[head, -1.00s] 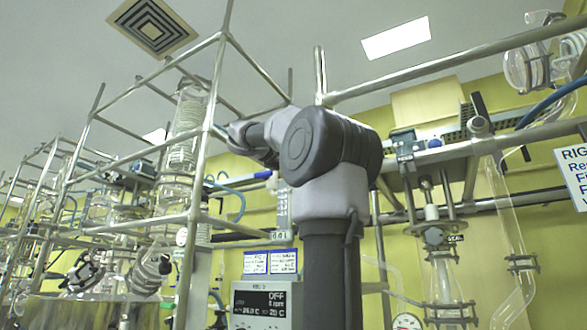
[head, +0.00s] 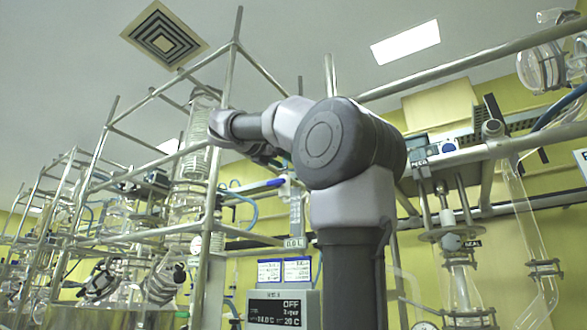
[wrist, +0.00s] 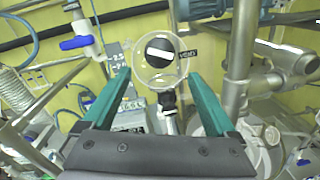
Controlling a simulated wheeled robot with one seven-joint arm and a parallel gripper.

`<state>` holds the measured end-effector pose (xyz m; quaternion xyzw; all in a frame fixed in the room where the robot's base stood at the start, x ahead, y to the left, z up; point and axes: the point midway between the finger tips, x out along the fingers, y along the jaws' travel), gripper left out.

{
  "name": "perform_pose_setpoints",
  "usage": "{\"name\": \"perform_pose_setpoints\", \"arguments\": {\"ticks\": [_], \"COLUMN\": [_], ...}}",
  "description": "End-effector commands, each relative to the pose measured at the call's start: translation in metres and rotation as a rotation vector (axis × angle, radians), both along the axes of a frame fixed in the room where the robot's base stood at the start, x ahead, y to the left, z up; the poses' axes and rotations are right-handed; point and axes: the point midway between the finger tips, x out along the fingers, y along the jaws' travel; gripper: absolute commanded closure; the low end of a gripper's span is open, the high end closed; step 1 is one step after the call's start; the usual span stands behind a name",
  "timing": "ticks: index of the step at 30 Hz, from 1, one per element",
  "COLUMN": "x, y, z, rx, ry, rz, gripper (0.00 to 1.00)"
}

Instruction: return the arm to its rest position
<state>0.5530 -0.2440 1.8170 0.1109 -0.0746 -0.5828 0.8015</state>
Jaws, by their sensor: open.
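My arm (head: 345,150) stands in the middle of the head view, with its upper links bent over to the left. The far end of the arm reaches toward the metal frame (head: 224,90) at left; I cannot tell whether they touch. In the wrist view my gripper (wrist: 160,76) has its two teal fingers spread apart. Nothing is held between them. Beyond the fingertips is a round black-and-white knob (wrist: 160,50) seen through a clear glass ring. The gripper's fingers do not show clearly in the head view.
A controller box with a display (head: 283,306) sits left of my arm's column. Glass reactor ware (head: 455,275) and metal pipes (head: 450,68) stand at right. In the wrist view a blue-handled valve (wrist: 76,43) is at upper left and a thick metal pipe (wrist: 240,65) at right.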

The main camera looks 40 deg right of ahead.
Motion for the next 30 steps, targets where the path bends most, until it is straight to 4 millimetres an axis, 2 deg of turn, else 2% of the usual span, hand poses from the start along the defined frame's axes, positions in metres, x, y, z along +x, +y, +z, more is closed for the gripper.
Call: {"name": "perform_pose_setpoints", "arguments": {"ticks": [18, 21, 23, 26, 29, 30], "x": [-0.001, 0.0, 0.003, 0.009, 0.011, 0.009], "y": [0.003, 0.004, 0.006, 0.013, 0.027, 0.034], "z": [0.0, -0.008, -0.024, -0.073, -0.144, -0.175], "rx": [0.0, 0.026, 0.075, 0.241, 0.508, 0.63], "ry": [0.0, -0.016, -0.047, -0.147, -0.295, -0.362], "rz": [0.0, 0.016, 0.042, 0.102, 0.142, 0.138], "gripper": [0.08, 0.08, 0.08, 0.08, 0.08, 0.08]}}
